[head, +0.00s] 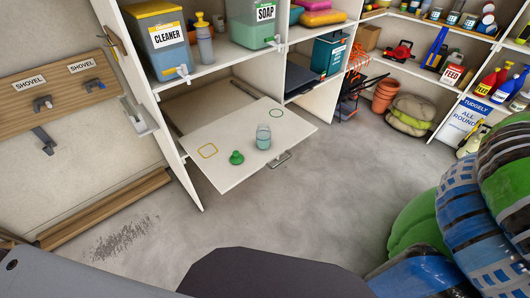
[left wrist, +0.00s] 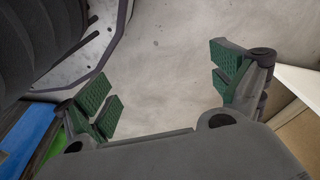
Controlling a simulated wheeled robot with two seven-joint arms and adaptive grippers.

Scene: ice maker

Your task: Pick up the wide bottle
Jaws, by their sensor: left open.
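A short, wide, clear bluish bottle (head: 263,138) stands upright on a white pull-out board (head: 235,178) in the head view. A small green stopper-like piece (head: 236,157) stands on the board to its left. My left gripper (left wrist: 165,80) shows in the left wrist view with its green-padded fingers spread wide and nothing between them. Bare grey floor lies beyond the fingers. The bottle is not visible in the left wrist view. Neither gripper shows in the head view, and my right gripper is in no view.
Large bags (head: 462,225) crowd the right. The middle floor is clear.

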